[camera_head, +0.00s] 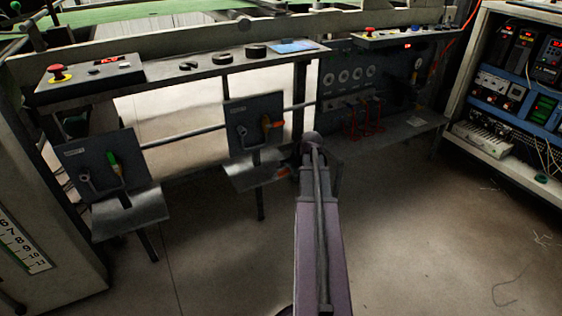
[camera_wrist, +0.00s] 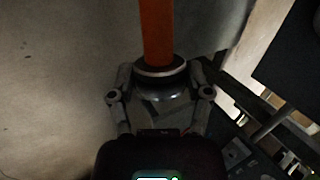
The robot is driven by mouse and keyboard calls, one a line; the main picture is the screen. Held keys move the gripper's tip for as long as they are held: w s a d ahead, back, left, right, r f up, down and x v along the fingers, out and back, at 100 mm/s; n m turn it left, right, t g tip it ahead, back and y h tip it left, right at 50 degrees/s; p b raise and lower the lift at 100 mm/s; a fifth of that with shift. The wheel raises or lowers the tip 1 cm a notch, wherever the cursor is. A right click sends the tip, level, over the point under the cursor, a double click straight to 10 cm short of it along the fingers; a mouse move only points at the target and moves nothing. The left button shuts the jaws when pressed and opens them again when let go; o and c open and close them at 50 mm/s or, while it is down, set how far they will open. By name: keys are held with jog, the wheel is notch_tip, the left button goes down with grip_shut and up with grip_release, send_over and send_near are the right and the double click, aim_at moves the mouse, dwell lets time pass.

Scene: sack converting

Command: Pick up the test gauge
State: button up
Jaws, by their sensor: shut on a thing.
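The test gauge, as I take it, is an orange bar (camera_wrist: 157,30) with a dark round collar and a pale ring at its near end. My gripper (camera_wrist: 162,92) is shut on it at the collar end, one finger on each side. The bar runs away from the gripper and out of the top of the wrist view. In the head view my arm hides most of the gripper. A small orange piece (camera_head: 283,172) shows just left of my wrist, beside the middle shelf, and looks like part of the same thing. I cannot tell whether it touches the shelf.
The middle panel (camera_head: 253,112) holds a tool with an orange handle. The left panel (camera_head: 78,160) holds one with a green handle. A long control ledge (camera_head: 215,68) runs above. A grey shelf (camera_head: 395,138) with red stands lies to the right. An instrument rack (camera_head: 515,170) stands far right. The floor is mostly clear.

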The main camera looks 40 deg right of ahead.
jog(key=shift+s+d+r, duration=0.1)
jog(key=shift+s+d, duration=0.1)
jog(key=shift+s, duration=0.85)
jog(key=shift+s+d+r, duration=0.1)
jog(key=shift+s+d, duration=0.05)
jog(key=shift+s, duration=0.85)
jog(key=shift+r, duration=0.1)
notch_tip(320, 180, up, 12)
jog(key=p, duration=1.2)
jog(key=shift+p, duration=0.4)
jog(key=shift+w+r, duration=0.1)
